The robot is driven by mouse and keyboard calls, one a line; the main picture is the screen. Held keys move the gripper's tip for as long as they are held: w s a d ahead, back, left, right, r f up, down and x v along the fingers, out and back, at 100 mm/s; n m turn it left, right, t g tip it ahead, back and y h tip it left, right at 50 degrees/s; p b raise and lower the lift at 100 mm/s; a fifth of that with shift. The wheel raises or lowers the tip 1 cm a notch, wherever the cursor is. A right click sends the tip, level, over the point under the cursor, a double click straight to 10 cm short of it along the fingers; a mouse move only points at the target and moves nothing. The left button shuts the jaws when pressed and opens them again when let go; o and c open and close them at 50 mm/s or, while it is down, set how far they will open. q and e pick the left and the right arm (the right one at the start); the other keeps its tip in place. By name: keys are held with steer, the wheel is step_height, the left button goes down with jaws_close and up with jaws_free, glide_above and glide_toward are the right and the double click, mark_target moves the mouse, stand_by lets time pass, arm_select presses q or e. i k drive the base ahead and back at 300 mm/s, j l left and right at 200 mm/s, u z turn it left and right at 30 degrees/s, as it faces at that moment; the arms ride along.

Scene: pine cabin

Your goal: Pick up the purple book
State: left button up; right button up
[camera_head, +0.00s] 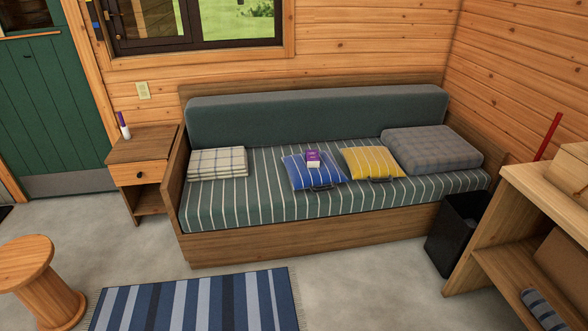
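A small purple book (313,155) lies on top of the blue striped cushion (301,172) on the daybed's seat. Its cover shows purple with some pale marking, and its details are too small to read. The cushion rests on the green striped mattress (260,205), near the middle of the daybed. Neither of my grippers shows in the head view.
A nightstand (137,150), a round stool (25,262), a black bin (457,232) and a wooden shelf (545,205) stand around. A striped rug (195,302) covers the floor in front.

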mark_target(312, 160)
steer(key=i+j+z, duration=0.2)
steer(key=i, duration=0.3)
steer(key=i+l, duration=0.75)
steer(key=l, duration=0.15)
